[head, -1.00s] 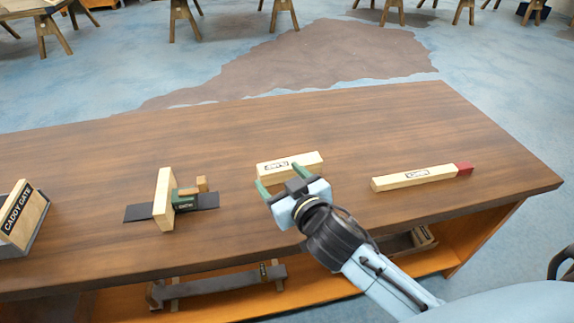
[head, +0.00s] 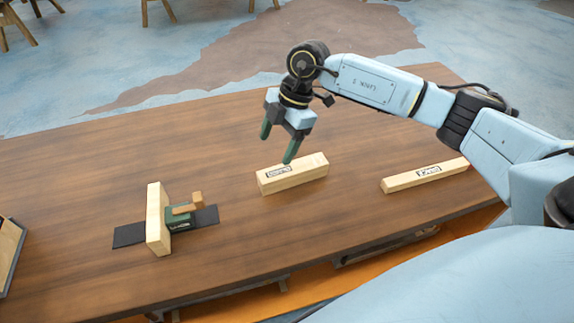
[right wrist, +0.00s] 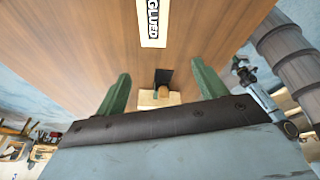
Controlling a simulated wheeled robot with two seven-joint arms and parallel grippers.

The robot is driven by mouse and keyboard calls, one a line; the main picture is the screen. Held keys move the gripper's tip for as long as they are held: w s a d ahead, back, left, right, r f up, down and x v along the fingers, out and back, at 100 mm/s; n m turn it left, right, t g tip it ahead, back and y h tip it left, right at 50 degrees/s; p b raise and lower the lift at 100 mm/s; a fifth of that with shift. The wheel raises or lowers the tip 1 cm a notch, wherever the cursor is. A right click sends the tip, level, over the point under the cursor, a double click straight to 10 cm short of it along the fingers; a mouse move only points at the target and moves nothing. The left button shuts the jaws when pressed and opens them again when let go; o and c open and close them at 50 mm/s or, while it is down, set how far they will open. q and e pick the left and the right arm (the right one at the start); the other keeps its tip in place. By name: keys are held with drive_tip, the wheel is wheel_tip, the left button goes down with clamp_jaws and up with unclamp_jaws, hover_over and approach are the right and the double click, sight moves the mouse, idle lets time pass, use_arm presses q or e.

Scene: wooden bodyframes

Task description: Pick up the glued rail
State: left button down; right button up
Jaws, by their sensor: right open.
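The glued rail (head: 292,175) is a short pale wooden block lying on the brown bench in the middle of the head view. In the right wrist view the rail (right wrist: 152,22) shows at the top with a label reading GLUED, partly cut off by the frame edge. My right gripper (head: 277,148) is open and empty, pointing down above the bench just behind and left of the rail, apart from it. My left gripper is not in view.
A wooden board with a green clamp piece (head: 178,217) stands on a dark strip left of the rail. A longer pale labelled bar (head: 425,175) lies to the right, its far end hidden by my arm. The bench (head: 200,130) is clear around the rail.

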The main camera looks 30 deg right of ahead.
drive_tip(key=d+m+h, duration=0.2)
drive_tip(key=d+h, duration=0.1)
drive_tip(key=d, duration=0.3)
hover_over(293, 167)
drive_tip(key=f, duration=0.6)
drive_tip(key=shift+w+d+f+b, duration=0.1)
drive_tip(key=shift+d+f+b, duration=0.2)
drive_tip(key=shift+d, duration=0.1)
drive_tip(key=shift+a+f+b, duration=0.15)
drive_tip(key=shift+a+f, duration=0.05)
drive_tip(key=shift+f, duration=1.25)
drive_tip(key=shift+a+f+b, duration=0.15)
drive_tip(key=shift+a+f, duration=0.05)
drive_tip(key=shift+f, duration=1.2)
drive_tip(key=shift+r, duration=0.1)
drive_tip(key=c, duration=1.3)
